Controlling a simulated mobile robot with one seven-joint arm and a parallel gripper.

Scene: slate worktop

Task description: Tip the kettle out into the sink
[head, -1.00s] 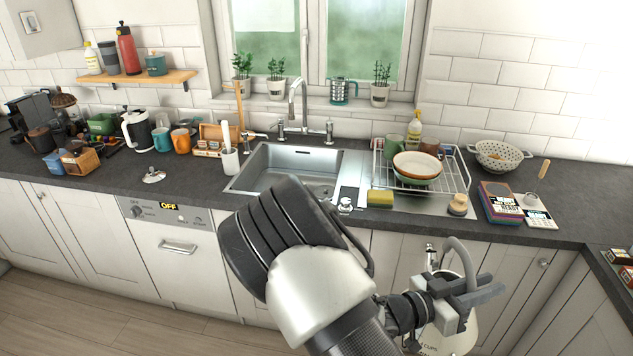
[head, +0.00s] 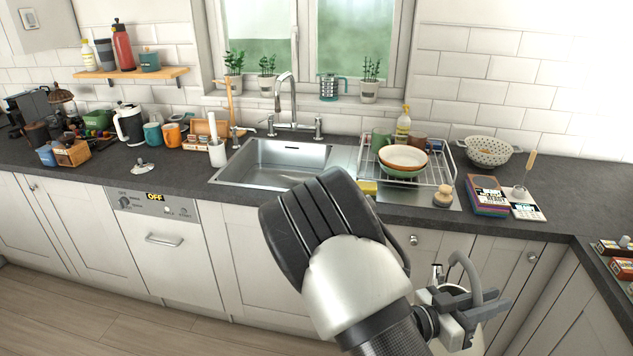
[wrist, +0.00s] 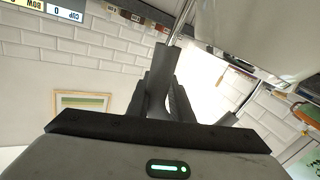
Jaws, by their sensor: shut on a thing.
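The kettle (head: 465,339) is a pale vessel with a grey curved handle, low at the right of the head view, in front of the cupboard doors and below the worktop edge. My gripper (head: 484,309) is shut on its handle, and my arm hides part of the body. In the wrist view the grey handle (wrist: 163,85) runs between the fingers, and a large pale surface at the upper right looks like the kettle body. The steel sink (head: 262,174) is set in the worktop, left of the kettle and farther back. My arm stands near its front right.
A tall tap (head: 286,95) stands behind the sink. A dish rack (head: 437,172) with bowls is right of it, with a sponge (head: 369,188) and a brush (head: 443,195) in front. Books (head: 486,195) and a colander (head: 488,151) are farther right. The worktop left of the sink is partly clear.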

